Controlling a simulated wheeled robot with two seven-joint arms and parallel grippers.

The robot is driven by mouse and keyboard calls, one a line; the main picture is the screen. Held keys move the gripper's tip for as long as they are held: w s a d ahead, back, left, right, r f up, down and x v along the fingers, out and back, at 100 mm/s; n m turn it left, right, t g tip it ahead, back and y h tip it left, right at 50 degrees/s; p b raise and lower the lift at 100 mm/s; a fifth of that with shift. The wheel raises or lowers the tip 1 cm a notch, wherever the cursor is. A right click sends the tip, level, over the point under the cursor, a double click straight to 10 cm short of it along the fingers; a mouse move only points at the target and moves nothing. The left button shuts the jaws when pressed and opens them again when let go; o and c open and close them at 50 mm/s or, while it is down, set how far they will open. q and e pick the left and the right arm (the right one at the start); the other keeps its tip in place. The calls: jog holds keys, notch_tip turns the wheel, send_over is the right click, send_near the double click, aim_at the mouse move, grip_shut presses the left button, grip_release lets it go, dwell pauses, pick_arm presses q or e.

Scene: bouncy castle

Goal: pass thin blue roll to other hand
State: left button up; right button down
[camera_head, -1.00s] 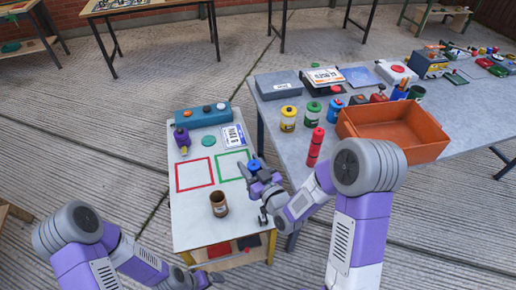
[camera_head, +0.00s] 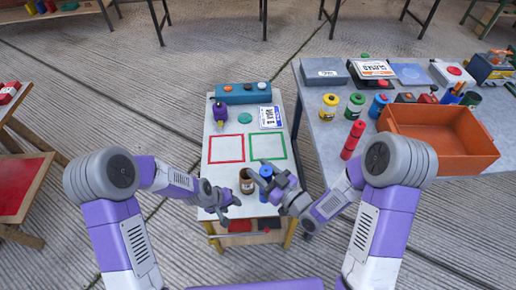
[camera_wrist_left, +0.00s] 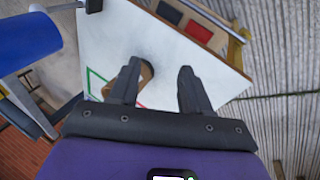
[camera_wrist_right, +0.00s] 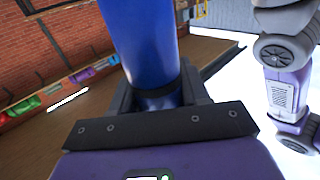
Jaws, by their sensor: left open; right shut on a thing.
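The thin blue roll (camera_head: 265,183) is held upright above the small white table by my right gripper (camera_head: 277,184). In the right wrist view the blue roll (camera_wrist_right: 143,45) stands between the shut fingers. In the left wrist view its blue side (camera_wrist_left: 28,42) shows at the upper left, apart from the left fingers. My left gripper (camera_head: 233,201) is open and empty, left of the roll, near the front of the small table. Its open fingers (camera_wrist_left: 157,88) also show in the left wrist view, over the white table top.
A brown cup (camera_head: 246,187) stands on the small table (camera_head: 222,175) close to both grippers. Red (camera_head: 226,150) and green (camera_head: 268,147) square outlines lie behind it. A grey table (camera_head: 330,150) at right holds an orange bin (camera_head: 440,145), a red roll (camera_head: 353,140) and several jars.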

pick_arm(q)
jog(key=w+d+r+t, duration=0.1)
jog(key=w+d+r, duration=0.15)
jog(key=r, duration=0.25)
jog(key=w+d+r, duration=0.1)
jog(key=w+r, duration=0.2)
jog(key=r, duration=0.1)
notch_tip(320, 180, up, 23)
jog(key=m+g+y, duration=0.1)
jog(key=m+y, duration=0.1)
jog(key=m, duration=1.1)
send_over(268, 170)
jog(key=s+a, duration=0.2)
jog(key=a, duration=0.1)
jog(key=x, duration=1)
jog(key=shift+s+d+f, duration=0.15)
jog(key=shift+d+f, duration=0.05)
jog(key=shift+f, duration=0.15)
